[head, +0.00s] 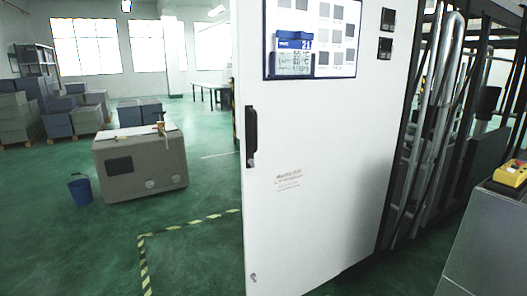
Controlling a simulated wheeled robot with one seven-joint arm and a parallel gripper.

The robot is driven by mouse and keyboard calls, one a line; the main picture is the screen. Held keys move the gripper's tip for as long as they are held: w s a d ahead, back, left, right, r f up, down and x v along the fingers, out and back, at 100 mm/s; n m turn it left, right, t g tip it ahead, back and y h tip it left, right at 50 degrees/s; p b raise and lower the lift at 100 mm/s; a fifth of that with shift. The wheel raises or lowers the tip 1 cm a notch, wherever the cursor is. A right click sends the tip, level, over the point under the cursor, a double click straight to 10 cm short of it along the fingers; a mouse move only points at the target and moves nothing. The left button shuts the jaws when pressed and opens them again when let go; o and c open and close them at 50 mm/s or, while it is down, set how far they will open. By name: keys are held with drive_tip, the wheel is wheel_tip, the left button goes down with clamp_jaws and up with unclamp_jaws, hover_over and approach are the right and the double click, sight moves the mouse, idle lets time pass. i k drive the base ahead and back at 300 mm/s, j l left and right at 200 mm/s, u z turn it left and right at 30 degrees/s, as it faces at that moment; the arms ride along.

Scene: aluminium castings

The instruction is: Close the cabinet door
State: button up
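The white cabinet door (335,190) fills the middle of the head view. It stands upright, with a black handle (251,136) on its left edge. A dark-framed panel with sample squares and a small display (295,52) is fixed near its top. The door's right edge meets a dark frame with grey pipes. Whether the door stands ajar, and how far, I cannot tell for certain from this single view. My gripper is not in view.
A grey box-shaped unit (140,168) and a blue bucket (80,190) stand on the green floor at left. Yellow-black tape (190,223) marks the floor. Grey pipes (437,130) and a console with a yellow box (510,175) are at right. Open floor lies left of the door.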

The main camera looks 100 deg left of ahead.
sight(302, 133)
drive_tip(key=u, duration=2.35)
